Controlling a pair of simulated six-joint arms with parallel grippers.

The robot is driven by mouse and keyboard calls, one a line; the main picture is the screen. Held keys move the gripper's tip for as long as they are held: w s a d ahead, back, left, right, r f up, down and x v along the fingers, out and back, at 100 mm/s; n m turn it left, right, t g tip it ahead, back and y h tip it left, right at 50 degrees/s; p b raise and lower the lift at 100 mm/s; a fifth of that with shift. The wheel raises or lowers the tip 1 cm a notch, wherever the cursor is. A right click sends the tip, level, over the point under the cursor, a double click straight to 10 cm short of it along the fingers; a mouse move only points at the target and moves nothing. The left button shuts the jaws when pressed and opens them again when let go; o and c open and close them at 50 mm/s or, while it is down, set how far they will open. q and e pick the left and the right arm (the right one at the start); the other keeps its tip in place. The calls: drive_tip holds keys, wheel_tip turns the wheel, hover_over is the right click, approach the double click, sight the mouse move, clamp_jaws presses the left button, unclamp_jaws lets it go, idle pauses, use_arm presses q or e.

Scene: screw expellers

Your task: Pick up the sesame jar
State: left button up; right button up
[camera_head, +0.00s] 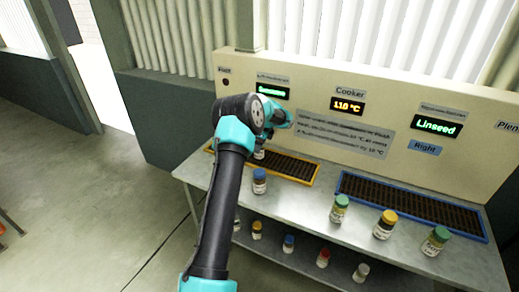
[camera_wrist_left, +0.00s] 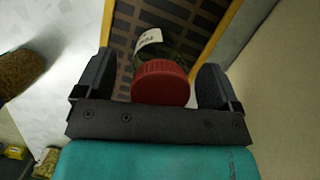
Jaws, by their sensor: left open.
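A jar with a red lid (camera_wrist_left: 160,82) and a pale label stands between the two fingers of my left gripper (camera_wrist_left: 158,85) in the left wrist view. The fingers are open, one on each side of the lid, with a gap showing to the right. The label is too small to read, so I cannot tell if this is the sesame jar. In the head view my left gripper (camera_head: 277,117) is over the yellow-framed grate (camera_head: 290,168), and the arm hides most of what is under it. My right gripper is not in view.
A blue-lidded jar (camera_head: 260,181) stands in front of the yellow-framed grate. A blue-framed grate (camera_head: 405,204) lies to the right, with green- and yellow-lidded jars before it. Several jars stand on the lower shelf. The panel (camera_head: 385,95) rises behind.

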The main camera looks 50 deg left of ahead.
use_arm(q)
drive_tip(key=shift+s+a+f, duration=0.1)
drive_tip(key=shift+a+f, duration=0.05)
drive_tip(key=shift+f, duration=0.35)
drive_tip(key=c, duration=1.1)
drive_tip(key=shift+c, duration=0.2)
drive_tip(key=shift+r, duration=0.1)
wheel_tip(320, 180, up, 10)
drive_tip(key=shift+f, duration=0.1)
